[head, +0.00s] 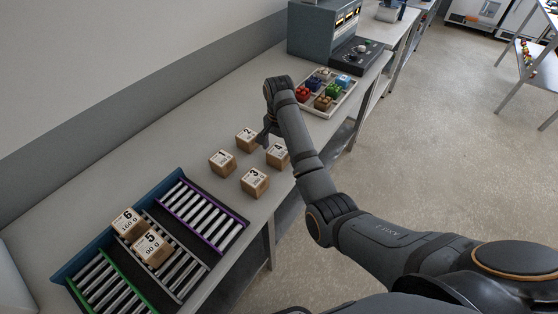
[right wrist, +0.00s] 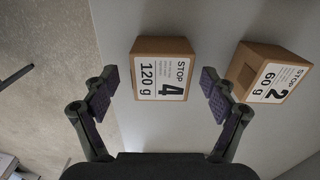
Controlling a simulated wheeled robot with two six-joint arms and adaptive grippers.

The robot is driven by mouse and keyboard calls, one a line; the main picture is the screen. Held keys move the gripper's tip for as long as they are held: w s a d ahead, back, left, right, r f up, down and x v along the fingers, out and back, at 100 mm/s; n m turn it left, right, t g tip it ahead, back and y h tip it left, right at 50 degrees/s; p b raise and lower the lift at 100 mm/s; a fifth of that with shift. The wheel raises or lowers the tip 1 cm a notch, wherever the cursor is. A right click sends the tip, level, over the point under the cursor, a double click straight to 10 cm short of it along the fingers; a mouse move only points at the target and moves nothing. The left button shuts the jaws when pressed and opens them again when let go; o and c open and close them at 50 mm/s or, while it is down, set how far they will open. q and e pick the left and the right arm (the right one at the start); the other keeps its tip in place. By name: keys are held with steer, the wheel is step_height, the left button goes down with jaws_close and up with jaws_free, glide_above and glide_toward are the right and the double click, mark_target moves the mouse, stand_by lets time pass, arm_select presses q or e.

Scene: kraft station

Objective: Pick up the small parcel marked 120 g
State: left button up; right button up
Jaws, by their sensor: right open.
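The small parcel marked 4 and 120 g (right wrist: 160,76) is a brown cardboard box with a white label. In the right wrist view it sits just beyond and between my right gripper's (right wrist: 157,92) open fingers. In the head view the same parcel (head: 278,160) stands on the bench, near its front edge, partly behind my right arm. My right gripper (head: 266,136) is above the parcels, partly hidden by its own wrist. My left gripper is not in view.
Parcel 2, 60 g (right wrist: 270,76), stands close to the right. Parcel 1 (head: 222,163) and parcel 3 (head: 254,183) are nearby. A roller rack (head: 238,222) holds parcel 6 (head: 129,222) and parcel 5 (head: 152,247). A tray of coloured pieces (head: 345,101) lies beyond my arm.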

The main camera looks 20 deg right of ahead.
steer(key=shift+w+f, duration=0.2)
steer(key=shift+f, duration=0.85)
steer(key=shift+s, duration=0.15)
steer(key=c, duration=0.8)
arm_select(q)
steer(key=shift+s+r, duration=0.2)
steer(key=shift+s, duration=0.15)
arm_select(e)
steer(key=c, duration=0.5)
steer(key=shift+r, duration=0.1)
